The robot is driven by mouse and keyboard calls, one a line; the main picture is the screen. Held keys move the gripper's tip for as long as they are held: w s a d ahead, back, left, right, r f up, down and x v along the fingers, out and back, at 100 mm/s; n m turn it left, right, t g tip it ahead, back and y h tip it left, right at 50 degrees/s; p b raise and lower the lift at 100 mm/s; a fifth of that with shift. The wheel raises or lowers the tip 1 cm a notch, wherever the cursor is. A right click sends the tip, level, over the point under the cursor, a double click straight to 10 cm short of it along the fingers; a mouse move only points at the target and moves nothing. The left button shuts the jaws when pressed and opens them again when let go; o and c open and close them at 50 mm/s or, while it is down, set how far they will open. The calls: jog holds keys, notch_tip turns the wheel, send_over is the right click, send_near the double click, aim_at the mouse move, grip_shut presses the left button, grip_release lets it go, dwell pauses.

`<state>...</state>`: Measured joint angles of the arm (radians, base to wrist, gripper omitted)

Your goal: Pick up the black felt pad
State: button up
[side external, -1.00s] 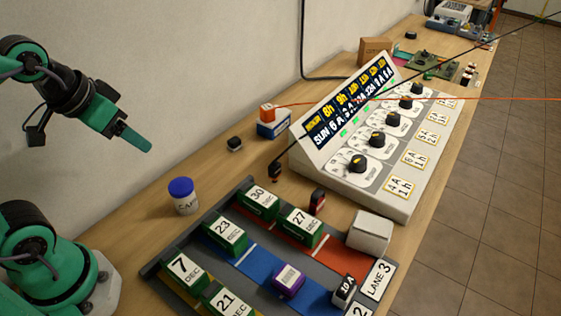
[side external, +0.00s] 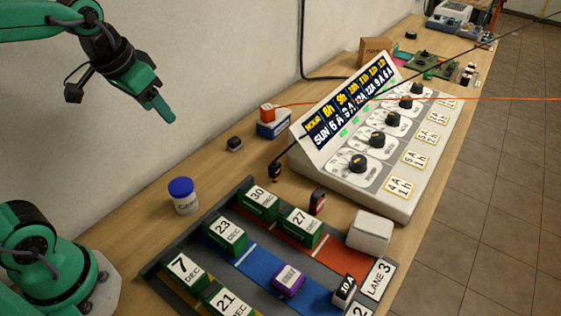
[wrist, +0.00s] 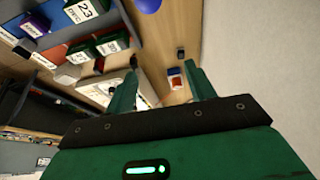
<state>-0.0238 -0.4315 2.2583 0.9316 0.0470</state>
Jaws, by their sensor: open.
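A small black block (side external: 234,144), perhaps the black felt pad, lies on the wooden bench between the blue-capped jar and the orange and blue box; its material is too small to make out. It also shows in the wrist view (wrist: 180,53), beyond the fingertips. My gripper (side external: 168,118) is in the air, to the left of the block and higher in the side picture, pointing downward. In the wrist view its green fingers (wrist: 160,68) are apart with nothing held between them.
The blue-capped jar (side external: 183,196) and the orange and blue box (side external: 273,123) stand on either side of the block. A black plug (side external: 275,170) on a cable is to its right. The sloped dial console (side external: 340,186) and lane tray (side external: 150,270) with dated green blocks are nearby.

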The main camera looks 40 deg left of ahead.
jog(key=w+a+f+g, duration=0.1)
jog(key=w+f, duration=0.1)
jog(key=w, duration=0.6)
jog(key=m+g, duration=0.1)
jog(key=g, duration=0.2)
send_over(236, 138)
jog(key=f, duration=1.5)
jog(key=shift+s+d+f, duration=0.1)
jog(key=shift+s+f, duration=0.15)
jog(key=shift+w+f, duration=0.15)
jog(key=shift+f, duration=0.2)
jog(key=shift+f, duration=1.3)
jog(key=shift+f, duration=2.6)
